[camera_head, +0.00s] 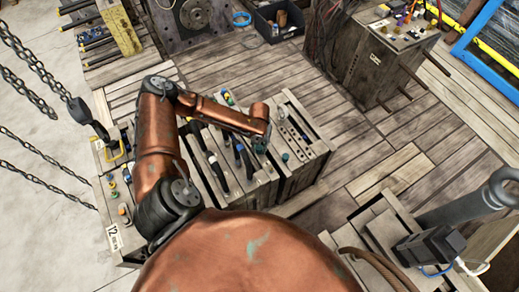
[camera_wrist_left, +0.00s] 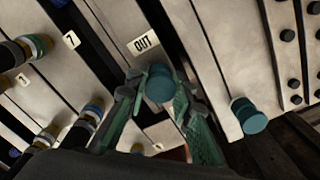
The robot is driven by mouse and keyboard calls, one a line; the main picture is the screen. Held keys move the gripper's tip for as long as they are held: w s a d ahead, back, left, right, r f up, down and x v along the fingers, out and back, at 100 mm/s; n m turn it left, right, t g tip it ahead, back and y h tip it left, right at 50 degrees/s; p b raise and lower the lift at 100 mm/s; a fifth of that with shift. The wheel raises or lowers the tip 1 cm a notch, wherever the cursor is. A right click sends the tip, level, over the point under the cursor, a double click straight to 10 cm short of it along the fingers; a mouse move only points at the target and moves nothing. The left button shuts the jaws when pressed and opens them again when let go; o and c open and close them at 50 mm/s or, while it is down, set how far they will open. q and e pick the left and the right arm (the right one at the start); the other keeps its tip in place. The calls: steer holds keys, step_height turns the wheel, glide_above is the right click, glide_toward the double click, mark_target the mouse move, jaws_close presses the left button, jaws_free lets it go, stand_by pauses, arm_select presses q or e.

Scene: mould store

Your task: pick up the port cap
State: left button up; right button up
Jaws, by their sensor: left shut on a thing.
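The port cap, a teal cylinder (camera_wrist_left: 160,84), is between the two fingertips of my left gripper (camera_wrist_left: 160,92) in the left wrist view. The fingers are shut on its sides. Pale mould surface with an "OUT" label (camera_wrist_left: 144,41) lies just beyond it; I cannot tell whether the cap still touches it. In the head view my left gripper (camera_head: 261,143) is over the right part of the mould row, and the arm partly hides it. A second teal cap (camera_wrist_left: 248,115) sits apart on a plate to the right; it also shows in the head view (camera_head: 285,157). My right gripper is not in view.
Mould plates with coloured fittings and dark hoses (camera_head: 218,172) stand close under the left arm. Chains (camera_head: 38,75) hang at the left. The plank floor (camera_head: 410,165) right of the moulds is mostly clear.

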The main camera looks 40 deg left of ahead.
mark_target(260, 147)
arm_select(q)
steer(key=shift+c, duration=0.7)
steer(key=shift+r, duration=0.2)
step_height(260, 147, up, 10)
steer(key=p, duration=0.2)
steer(key=shift+f+p, duration=0.15)
steer(key=shift+p, duration=0.25)
steer(key=shift+d, duration=0.1)
